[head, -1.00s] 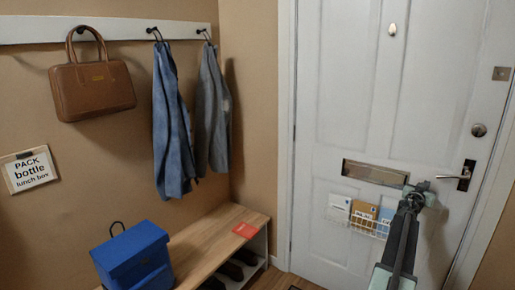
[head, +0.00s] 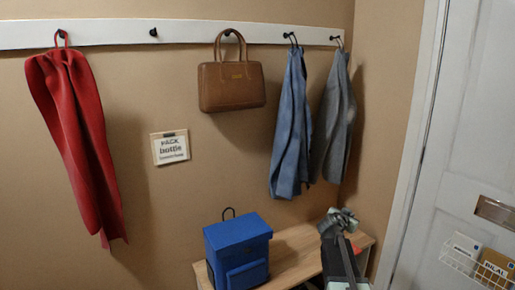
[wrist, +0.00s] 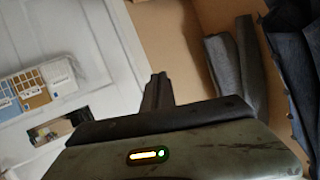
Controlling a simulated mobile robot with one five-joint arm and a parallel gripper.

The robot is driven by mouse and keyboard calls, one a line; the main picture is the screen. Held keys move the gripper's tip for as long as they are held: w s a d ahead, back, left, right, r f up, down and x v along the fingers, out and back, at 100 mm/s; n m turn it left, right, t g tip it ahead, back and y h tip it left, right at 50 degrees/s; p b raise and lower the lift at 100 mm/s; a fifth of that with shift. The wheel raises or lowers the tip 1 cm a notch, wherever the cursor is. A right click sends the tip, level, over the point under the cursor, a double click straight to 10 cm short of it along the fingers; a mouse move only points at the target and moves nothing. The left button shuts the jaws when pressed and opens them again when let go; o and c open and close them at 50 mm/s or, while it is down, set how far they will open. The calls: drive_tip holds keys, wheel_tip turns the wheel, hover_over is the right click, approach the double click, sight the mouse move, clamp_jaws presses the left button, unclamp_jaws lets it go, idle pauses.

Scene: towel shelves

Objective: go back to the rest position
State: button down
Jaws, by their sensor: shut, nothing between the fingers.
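My gripper (head: 342,216) is at the end of my raised arm in the lower right of the head view, in front of the bench's right end. It is shut and empty. In the wrist view its dark fingers (wrist: 158,92) are together and touch nothing. The fingers point toward the tan wall beside the door.
A wooden bench (head: 298,250) bears a blue bag (head: 238,250). On the wall rail (head: 180,33) hang a red scarf (head: 78,135), a brown handbag (head: 232,86), a blue garment (head: 290,125) and a grey garment (head: 333,115). The white door (head: 460,150) with a mail basket (head: 478,262) is right.

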drive_tip(key=s+a+f+n+g+y, duration=0.15)
drive_tip(key=s+a+f, duration=0.25)
drive_tip(key=a, duration=0.4)
drive_tip(key=s+a+f+n+g+y, duration=0.1)
drive_tip(key=s+a+f+g+y, duration=0.1)
drive_tip(key=s+a+f, duration=0.4)
drive_tip(key=s+a+f+n+g+y, duration=0.2)
drive_tip(key=a+f, duration=0.1)
drive_tip(key=a, duration=0.6)
drive_tip(key=s+a+f+n+g+y, duration=0.1)
drive_tip(key=s+a+n+g+y, duration=0.15)
drive_tip(key=s, duration=0.45)
drive_tip(key=s+a+f+n+g+y, duration=0.2)
drive_tip(key=s+a+n, duration=0.2)
drive_tip(key=s, duration=0.3)
wheel_tip(320, 180, up, 14)
drive_tip(key=p, duration=1.3)
drive_tip(key=shift+w+f+h+p, duration=0.2)
drive_tip(key=shift+w+h+p, duration=0.05)
drive_tip(key=shift+h+p, duration=0.05)
drive_tip(key=shift+w+a+f, duration=0.15)
drive_tip(key=shift+w, duration=0.1)
